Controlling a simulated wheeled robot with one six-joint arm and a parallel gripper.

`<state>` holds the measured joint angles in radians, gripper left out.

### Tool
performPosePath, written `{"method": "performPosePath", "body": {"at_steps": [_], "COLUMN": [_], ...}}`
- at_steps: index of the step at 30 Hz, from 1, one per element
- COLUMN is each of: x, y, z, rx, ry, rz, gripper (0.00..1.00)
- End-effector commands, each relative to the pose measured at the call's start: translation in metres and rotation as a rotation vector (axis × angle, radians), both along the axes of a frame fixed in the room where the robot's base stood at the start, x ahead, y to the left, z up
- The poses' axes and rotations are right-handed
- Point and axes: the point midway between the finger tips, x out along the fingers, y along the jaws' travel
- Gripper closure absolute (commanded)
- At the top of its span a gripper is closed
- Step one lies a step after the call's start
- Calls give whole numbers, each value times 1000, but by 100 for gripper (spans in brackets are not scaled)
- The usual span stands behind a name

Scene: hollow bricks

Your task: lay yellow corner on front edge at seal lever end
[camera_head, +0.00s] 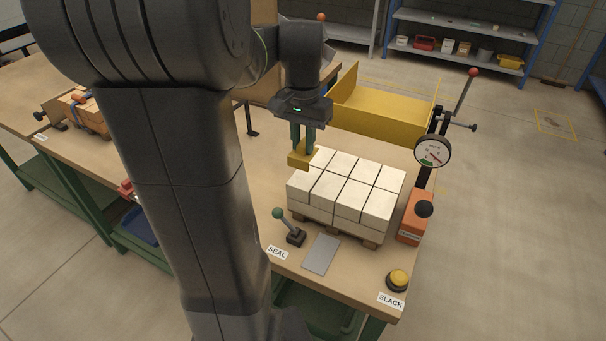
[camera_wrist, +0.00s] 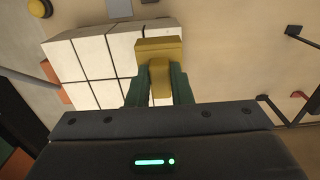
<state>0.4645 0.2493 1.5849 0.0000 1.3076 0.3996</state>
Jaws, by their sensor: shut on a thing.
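My gripper (camera_head: 302,150) is shut on the yellow corner (camera_head: 299,159), at the left end of the stack of white bricks (camera_head: 345,190). In the wrist view the yellow corner (camera_wrist: 158,50) sits between the green fingers, over the edge of the brick stack (camera_wrist: 92,66). I cannot tell whether it touches the bricks. The bricks stand in two layers on a wooden pallet (camera_head: 329,229). The seal lever (camera_head: 285,224), with a green knob, stands at the front left of the pallet, beside the SEAL label (camera_head: 277,253).
A grey plate (camera_head: 321,254) lies in front of the pallet. A yellow button (camera_head: 397,280) is by the SLACK label (camera_head: 390,300). An orange box (camera_head: 413,217) and a dial gauge (camera_head: 432,150) stand to the right. A yellow trough (camera_head: 385,112) is behind the stack.

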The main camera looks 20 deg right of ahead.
Motion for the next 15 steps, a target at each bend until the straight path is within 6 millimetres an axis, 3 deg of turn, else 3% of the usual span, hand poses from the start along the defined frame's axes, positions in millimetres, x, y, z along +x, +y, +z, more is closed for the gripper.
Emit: {"method": "performPosePath", "body": {"at_steps": [3,15], "x": [-1,0], "y": [0,0], "z": [-19,-63], "rx": [2,1], "ry": [3,1], "rz": [0,0], "gripper": [100,100]}}
